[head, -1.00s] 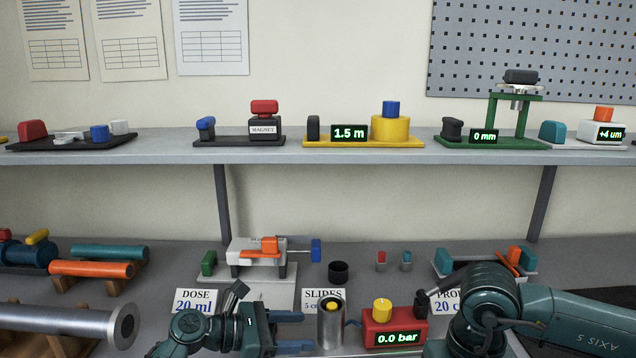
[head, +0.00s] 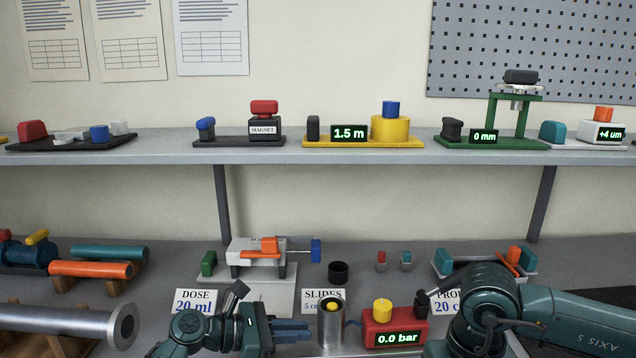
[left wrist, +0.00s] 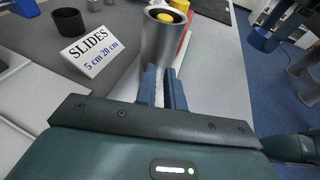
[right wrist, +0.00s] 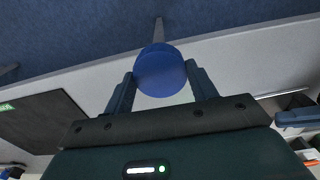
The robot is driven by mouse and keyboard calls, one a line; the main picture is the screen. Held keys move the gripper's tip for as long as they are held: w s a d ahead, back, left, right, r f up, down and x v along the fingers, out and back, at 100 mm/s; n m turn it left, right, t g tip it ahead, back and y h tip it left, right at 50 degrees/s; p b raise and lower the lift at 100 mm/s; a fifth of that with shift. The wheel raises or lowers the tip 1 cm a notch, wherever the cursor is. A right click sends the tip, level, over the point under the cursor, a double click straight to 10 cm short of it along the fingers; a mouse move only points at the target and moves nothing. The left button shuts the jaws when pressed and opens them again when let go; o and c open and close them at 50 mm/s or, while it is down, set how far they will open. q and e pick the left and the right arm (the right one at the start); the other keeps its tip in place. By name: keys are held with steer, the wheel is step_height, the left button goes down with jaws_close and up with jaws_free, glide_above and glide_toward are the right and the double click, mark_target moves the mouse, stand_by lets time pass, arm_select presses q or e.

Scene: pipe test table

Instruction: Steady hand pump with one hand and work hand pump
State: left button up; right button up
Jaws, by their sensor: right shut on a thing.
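The red pump block (head: 393,330) reads 0.0 bar and carries a yellow knob (head: 382,309). A grey metal cylinder (head: 330,328) with a yellow centre stands at its left, also in the left wrist view (left wrist: 160,40). My left gripper (head: 306,331) points at the cylinder from the left; its fingers are close together with a narrow gap and nothing clearly between them. Whether the tips touch the cylinder is unclear. My right gripper (right wrist: 161,80) is shut on a round blue handle (right wrist: 160,70) with a pale rod beyond it. My right arm hides this grip in the head view.
Behind the cylinder stand the SLIDES card (head: 323,300) and a black cup (head: 338,272). A metal pipe (head: 85,325) lies at the left. A shelf (head: 330,150) with several devices crosses above the bench.

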mark_target(323, 347)
arm_select(q)
steer(key=o, duration=1.3)
steer(key=f, duration=0.1)
steer(key=s+f, duration=0.1)
steer(key=f, duration=0.1)
steer(key=shift+d+f, duration=0.1)
steer(key=shift+d, duration=0.05)
arm_select(e)
steer(key=shift+f, duration=0.15)
arm_select(q)
steer(key=shift+c, duration=0.6)
steer(key=r+p, duration=0.5)
steer(key=shift+w, duration=0.3)
steer(key=c, duration=0.4)
arm_select(e)
steer(key=r, duration=0.5)
steer(key=shift+w+d, duration=0.1)
steer(key=shift+w, duration=0.25)
arm_select(q)
steer(key=shift+o, duration=0.2)
steer(key=shift+r, duration=0.15)
steer(key=shift+s, duration=0.1)
arm_select(e)
steer(key=shift+s+f, duration=0.1)
steer(key=shift+s, duration=0.05)
